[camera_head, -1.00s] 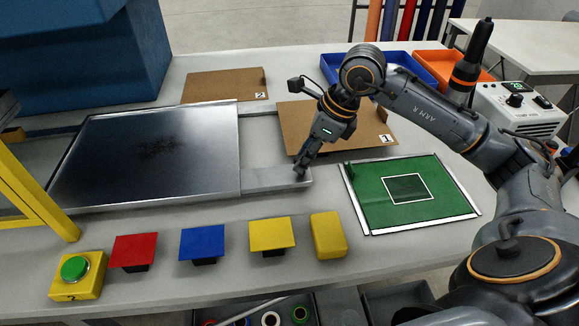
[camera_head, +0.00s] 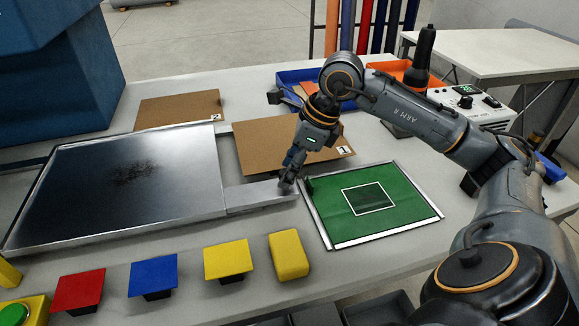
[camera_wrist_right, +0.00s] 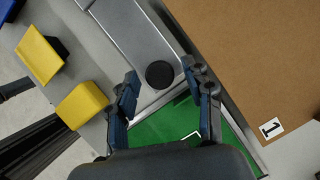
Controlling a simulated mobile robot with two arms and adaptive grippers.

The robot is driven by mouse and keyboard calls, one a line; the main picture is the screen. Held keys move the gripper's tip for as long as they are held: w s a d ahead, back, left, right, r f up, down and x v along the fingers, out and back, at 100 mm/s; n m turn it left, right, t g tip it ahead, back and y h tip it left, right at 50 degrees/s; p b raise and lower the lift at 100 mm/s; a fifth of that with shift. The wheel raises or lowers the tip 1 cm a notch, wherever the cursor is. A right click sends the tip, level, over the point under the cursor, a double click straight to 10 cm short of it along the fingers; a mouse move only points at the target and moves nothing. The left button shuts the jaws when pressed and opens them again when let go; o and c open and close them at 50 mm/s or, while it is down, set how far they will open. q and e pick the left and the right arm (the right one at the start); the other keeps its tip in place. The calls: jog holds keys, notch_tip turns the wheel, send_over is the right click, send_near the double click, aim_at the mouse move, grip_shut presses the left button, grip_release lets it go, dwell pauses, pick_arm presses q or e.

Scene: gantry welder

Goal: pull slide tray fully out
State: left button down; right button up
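The slide tray (camera_head: 80,190) is a flat dark metal plate with a pale rim on the left of the table. A pale metal bar (camera_head: 255,195) extends from its right side. My right gripper (camera_head: 287,185) points down at the bar's right end. In the right wrist view, a round black knob (camera_wrist_right: 160,74) on the bar sits between the fingers of my right gripper (camera_wrist_right: 162,78). The fingers stand apart, with a visible gap on each side of the knob. My left gripper is not in view.
A green mat (camera_head: 340,222) lies just right of the bar's end. A yellow block (camera_head: 289,256) and yellow, blue and red pieces stand along the front. Brown boards marked 1 (camera_head: 265,145) and 2 (camera_head: 180,108) lie behind. Blue and orange bins stand farther back.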

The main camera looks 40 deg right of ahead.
jog(key=v, duration=1.2)
dwell(0.5)
